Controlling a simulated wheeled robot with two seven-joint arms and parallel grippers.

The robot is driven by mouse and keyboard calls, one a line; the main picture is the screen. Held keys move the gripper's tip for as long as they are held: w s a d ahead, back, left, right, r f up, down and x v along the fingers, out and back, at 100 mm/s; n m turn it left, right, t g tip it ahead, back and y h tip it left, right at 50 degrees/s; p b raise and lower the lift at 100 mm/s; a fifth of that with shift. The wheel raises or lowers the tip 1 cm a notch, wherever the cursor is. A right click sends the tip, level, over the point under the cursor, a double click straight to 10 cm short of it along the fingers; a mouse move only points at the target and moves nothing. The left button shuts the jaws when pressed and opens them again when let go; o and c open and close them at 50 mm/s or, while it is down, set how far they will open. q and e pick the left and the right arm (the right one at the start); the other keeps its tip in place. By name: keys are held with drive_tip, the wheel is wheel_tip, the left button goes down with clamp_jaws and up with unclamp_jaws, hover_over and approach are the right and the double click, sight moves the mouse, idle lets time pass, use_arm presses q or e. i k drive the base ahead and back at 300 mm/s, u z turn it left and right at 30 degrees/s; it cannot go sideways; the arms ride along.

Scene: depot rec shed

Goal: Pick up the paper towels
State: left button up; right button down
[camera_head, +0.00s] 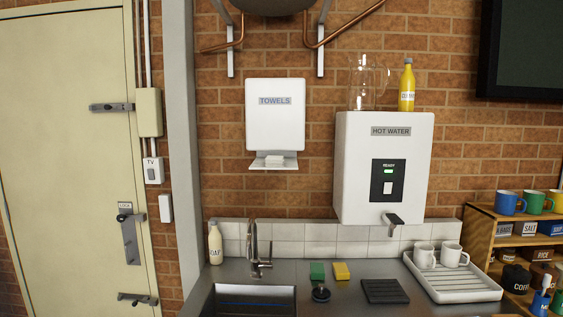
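A white wall dispenser (275,120) labelled TOWELS hangs on the brick wall, left of the hot water unit. A small white stack, which looks like the paper towels (275,161), sits on the open tray at its lower edge. Neither of my grippers shows in the head view, so where they are relative to the towels cannot be told.
Below is a counter with a sink (250,299), a tap (256,250), a soap bottle (215,243), green and yellow sponges (341,271) and a mug tray (455,284). The hot water unit (384,165) carries a glass jug and yellow bottle. A door (65,150) stands left.

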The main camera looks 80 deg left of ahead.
sight(272, 160)
drive_tip(key=u, duration=0.55)
drive_tip(key=i, duration=0.75)
drive_tip(key=u, duration=0.8)
